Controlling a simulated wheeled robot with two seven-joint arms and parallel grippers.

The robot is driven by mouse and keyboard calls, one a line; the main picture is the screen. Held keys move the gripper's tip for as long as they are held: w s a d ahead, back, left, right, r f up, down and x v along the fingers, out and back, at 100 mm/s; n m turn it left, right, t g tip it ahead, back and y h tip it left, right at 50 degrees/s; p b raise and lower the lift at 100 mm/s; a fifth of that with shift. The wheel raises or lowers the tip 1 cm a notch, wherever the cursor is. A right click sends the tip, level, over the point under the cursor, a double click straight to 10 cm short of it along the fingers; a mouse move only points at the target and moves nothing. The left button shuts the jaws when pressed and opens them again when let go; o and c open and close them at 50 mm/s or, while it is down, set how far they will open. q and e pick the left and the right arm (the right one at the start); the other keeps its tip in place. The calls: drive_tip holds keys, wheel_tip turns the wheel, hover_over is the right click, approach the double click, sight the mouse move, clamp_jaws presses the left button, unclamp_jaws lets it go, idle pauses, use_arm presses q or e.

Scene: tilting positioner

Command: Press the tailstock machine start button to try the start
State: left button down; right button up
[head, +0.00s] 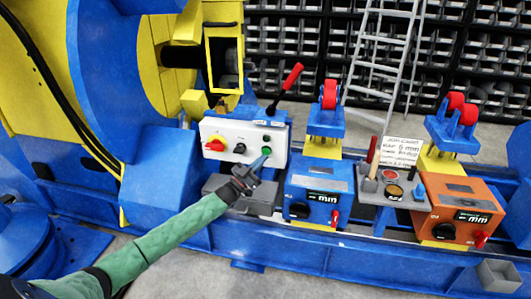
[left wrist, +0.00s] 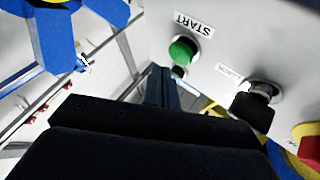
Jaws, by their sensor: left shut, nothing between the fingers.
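The white control box (head: 233,130) stands at the left-centre of the head view. On its front are a red-and-yellow switch (head: 215,144), a black knob (head: 240,148) and a green button (head: 266,150). In the left wrist view the green button (left wrist: 183,50) sits beside a START label (left wrist: 194,24), with the black knob (left wrist: 258,98) to its right. My left gripper (head: 261,162) is shut and empty, its tips just below the green button in the head view. In the left wrist view the tips (left wrist: 163,82) appear close to the button; contact cannot be told. My right gripper is not in view.
A red-handled lever (head: 289,79) rises behind the box. To the right stand a blue unit (head: 315,191), a grey tray with a sign (head: 399,151) and an orange unit (head: 459,200). The big blue-and-yellow machine (head: 105,65) fills the left.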

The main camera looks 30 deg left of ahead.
use_arm(q)
drive_tip(key=s+p, duration=0.1)
drive_tip(key=s, duration=0.1)
drive_tip(key=s+d+p, duration=0.1)
drive_tip(key=s, duration=0.1)
drive_tip(key=shift+s, duration=0.1)
idle(0.9)
